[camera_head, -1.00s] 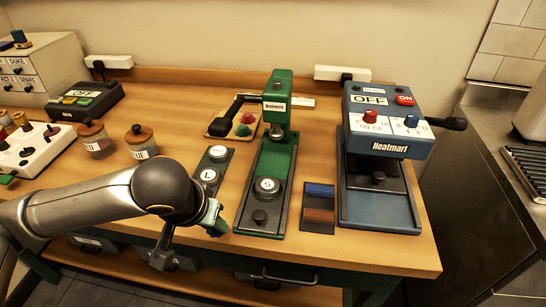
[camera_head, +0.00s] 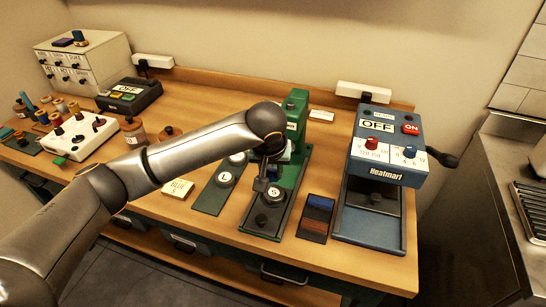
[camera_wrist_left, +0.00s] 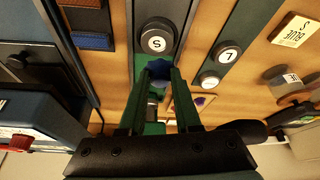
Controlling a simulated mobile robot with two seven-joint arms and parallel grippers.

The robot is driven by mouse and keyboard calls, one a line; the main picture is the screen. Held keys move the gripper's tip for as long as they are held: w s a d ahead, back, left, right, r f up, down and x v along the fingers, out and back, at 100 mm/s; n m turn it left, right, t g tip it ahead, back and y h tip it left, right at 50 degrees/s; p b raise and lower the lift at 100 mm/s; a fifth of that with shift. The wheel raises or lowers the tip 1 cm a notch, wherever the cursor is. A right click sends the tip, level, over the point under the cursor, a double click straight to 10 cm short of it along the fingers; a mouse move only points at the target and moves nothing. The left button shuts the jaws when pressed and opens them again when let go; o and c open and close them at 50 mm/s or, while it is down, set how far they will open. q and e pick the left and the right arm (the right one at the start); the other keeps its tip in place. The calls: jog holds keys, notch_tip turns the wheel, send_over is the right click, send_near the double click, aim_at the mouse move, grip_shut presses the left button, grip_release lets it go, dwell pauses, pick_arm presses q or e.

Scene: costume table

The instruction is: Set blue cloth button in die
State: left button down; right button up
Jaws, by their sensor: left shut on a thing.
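The green press (camera_head: 296,112) stands on the table with a round die marked S (camera_head: 273,191) on its base. The S die also shows in the wrist view (camera_wrist_left: 157,37). My left gripper (camera_head: 286,154) is over the press base, just behind the S die. In the wrist view my left gripper (camera_wrist_left: 159,76) is shut on a dark blue piece, the blue cloth button (camera_wrist_left: 159,69), between its fingertips. The button is beside the die in that picture; its height above the base is unclear. My right gripper is not in view.
A plate with a die marked L (camera_head: 225,180) lies left of the press. The blue Heatmart press (camera_head: 378,150) and a dark pad with blue and brown strips (camera_head: 317,215) are to the right. A BLUE card (camera_head: 178,189) and jars (camera_head: 134,130) lie left.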

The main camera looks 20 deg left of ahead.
pick_arm(q)
jog(key=shift+w+d+f, duration=0.1)
jog(key=shift+w, duration=0.15)
jog(key=b, duration=0.5)
send_over(274, 192)
jog(key=s, duration=0.2)
jog(key=f, duration=0.4)
jog(key=shift+w+f, duration=0.2)
jog(key=shift+f, duration=0.1)
jog(key=shift+f+b, duration=0.3)
jog(key=shift+f, duration=0.15)
jog(key=shift+d+r, duration=0.1)
jog(key=shift+p, duration=0.75)
jog(key=shift+p, duration=0.65)
jog(key=shift+f, duration=0.6)
